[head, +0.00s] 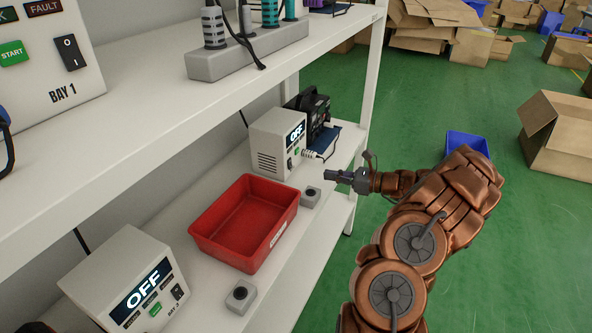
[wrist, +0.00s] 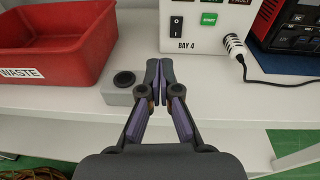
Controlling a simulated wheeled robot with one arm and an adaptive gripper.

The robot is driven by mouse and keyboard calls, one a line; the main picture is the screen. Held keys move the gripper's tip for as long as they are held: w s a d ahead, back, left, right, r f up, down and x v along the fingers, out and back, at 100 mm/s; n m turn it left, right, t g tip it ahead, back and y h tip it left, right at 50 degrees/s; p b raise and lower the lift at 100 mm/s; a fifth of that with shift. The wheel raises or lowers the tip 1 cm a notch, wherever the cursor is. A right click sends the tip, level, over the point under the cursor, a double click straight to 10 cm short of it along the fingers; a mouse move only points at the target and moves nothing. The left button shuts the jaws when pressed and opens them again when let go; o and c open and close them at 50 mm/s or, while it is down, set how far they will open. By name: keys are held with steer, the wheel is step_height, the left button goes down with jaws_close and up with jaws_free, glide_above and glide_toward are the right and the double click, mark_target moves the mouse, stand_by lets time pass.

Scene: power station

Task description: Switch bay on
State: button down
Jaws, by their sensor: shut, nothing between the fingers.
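The BAY 4 unit (wrist: 195,24) is a white box with a rocker switch (wrist: 178,26) and a green START button (wrist: 209,19). Its display reads OFF in the head view (head: 295,133). A grey box with a black round button (wrist: 124,79) sits in front of it, left of my fingers; it also shows in the head view (head: 311,197). My gripper (wrist: 159,66) is shut and empty, in front of the unit's lower front. Another bay unit (head: 135,285), its number hard to read, also shows OFF, with a similar button box (head: 240,296) beside it.
A red WASTE bin (wrist: 82,60) stands left of the button box on the white shelf (wrist: 220,96). A white plug and cable (wrist: 236,46) and a black-and-red device (wrist: 290,28) are at right. The BAY 1 unit (head: 62,95) is on the upper shelf. Green floor lies right.

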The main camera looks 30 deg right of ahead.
mark_target(291, 167)
steer(key=shift+s+d+f+m+t+h, duration=0.15)
steer(key=shift+d+f+m, duration=0.15)
steer(key=shift+d, duration=0.35)
steer(key=shift+d+f+m+t+h, duration=0.2)
steer(key=shift+d+f, duration=0.15)
steer(key=shift+d, duration=0.25)
steer(key=shift+a, duration=0.1)
steer(key=p+x, duration=0.1)
steer(key=x, duration=1.2)
steer(key=shift+w+a+f, duration=0.1)
steer(key=shift+w+a, duration=0.1)
steer(key=shift+w, duration=0.15)
steer(key=shift+w+a, duration=0.1)
steer(key=shift+w+a+f+t+b, duration=0.2)
steer(key=shift+f+t+b, duration=0.15)
steer(key=shift+b, duration=0.3)
steer(key=shift+r, duration=0.25)
